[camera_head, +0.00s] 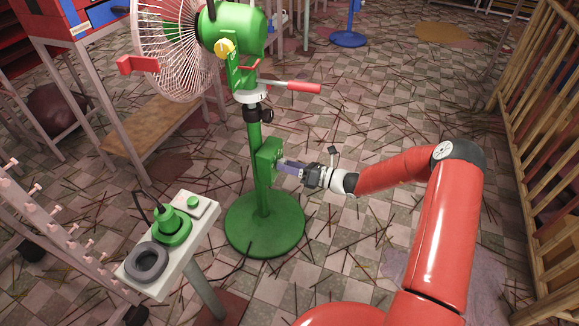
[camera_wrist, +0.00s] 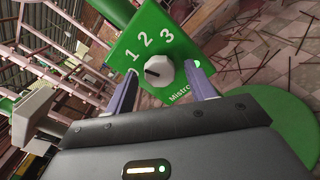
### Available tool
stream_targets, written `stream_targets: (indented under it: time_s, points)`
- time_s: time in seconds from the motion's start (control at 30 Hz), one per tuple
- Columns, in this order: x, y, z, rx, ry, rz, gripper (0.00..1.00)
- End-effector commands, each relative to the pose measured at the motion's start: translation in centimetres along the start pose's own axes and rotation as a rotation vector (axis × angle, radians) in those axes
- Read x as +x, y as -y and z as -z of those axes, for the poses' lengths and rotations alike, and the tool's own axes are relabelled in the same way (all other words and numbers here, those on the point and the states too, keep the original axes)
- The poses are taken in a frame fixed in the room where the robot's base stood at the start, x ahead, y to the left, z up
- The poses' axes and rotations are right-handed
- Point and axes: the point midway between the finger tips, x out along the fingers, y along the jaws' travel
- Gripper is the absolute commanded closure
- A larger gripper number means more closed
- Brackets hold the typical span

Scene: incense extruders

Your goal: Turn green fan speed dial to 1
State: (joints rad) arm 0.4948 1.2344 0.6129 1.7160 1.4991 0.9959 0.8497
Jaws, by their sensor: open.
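The green fan (camera_head: 240,35) stands on a green post with a round base. A green control box (camera_head: 268,153) is fixed to the post. In the wrist view, the box face (camera_wrist: 152,28) carries the white numbers 1, 2 and 3 and a pale round dial (camera_wrist: 163,72). The dial's dark mark is on its left side, below the 1 and not lined up with it. My gripper (camera_head: 281,166) is at the box, to its right. Its two fingers (camera_wrist: 163,69) are open, one on each side of the dial, with gaps visible. Finger contact with the box cannot be told.
A small white table (camera_head: 186,258) with a green device (camera_head: 173,228) and a grey ring (camera_head: 147,261) stands left of the fan base. A red-handled lever (camera_head: 292,87) sticks out above the box. A wooden rack (camera_head: 530,150) stands at right. Sticks litter the tiled floor.

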Motion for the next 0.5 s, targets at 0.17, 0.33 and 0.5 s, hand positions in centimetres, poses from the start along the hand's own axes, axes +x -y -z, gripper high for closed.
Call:
stream_targets:
  time_s: [0.17, 0.33, 0.5]
  points:
    - [-2.1, 0.1, -0.1, 0.0, 0.001, 0.003, 0.45]
    - [-5.2, 0.1, -0.1, -0.001, 0.001, 0.004, 0.45]
    - [-7.1, 0.0, 0.0, 0.0, 0.001, 0.001, 0.45]
